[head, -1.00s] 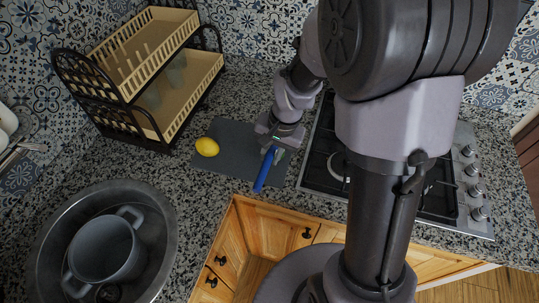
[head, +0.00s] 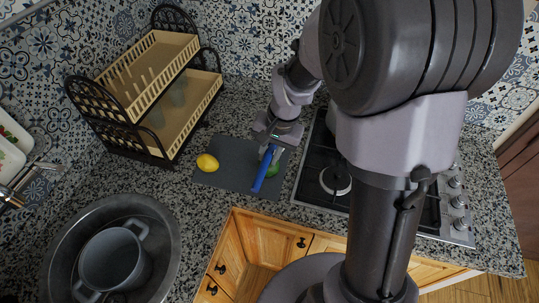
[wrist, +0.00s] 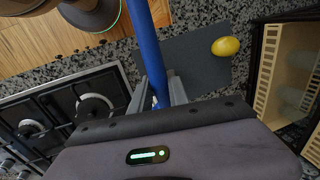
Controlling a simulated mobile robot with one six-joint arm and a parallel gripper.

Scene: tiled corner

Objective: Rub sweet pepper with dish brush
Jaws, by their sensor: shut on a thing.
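My gripper (head: 273,147) is shut on a dish brush with a blue handle (head: 263,172), over the right part of a dark grey mat. In the wrist view the blue handle (wrist: 148,50) runs up between the fingers (wrist: 160,92). The brush head is not clearly visible. A yellow lemon (head: 207,163) lies on the mat's left, also in the wrist view (wrist: 226,46).
The mat (head: 232,155) lies on the speckled counter. A two-tier dish rack (head: 165,135) stands behind left, a gas hob (head: 325,160) right. A round sink (head: 60,235) with a grey pot (head: 108,262) is at front left. Bare counter lies between sink and mat.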

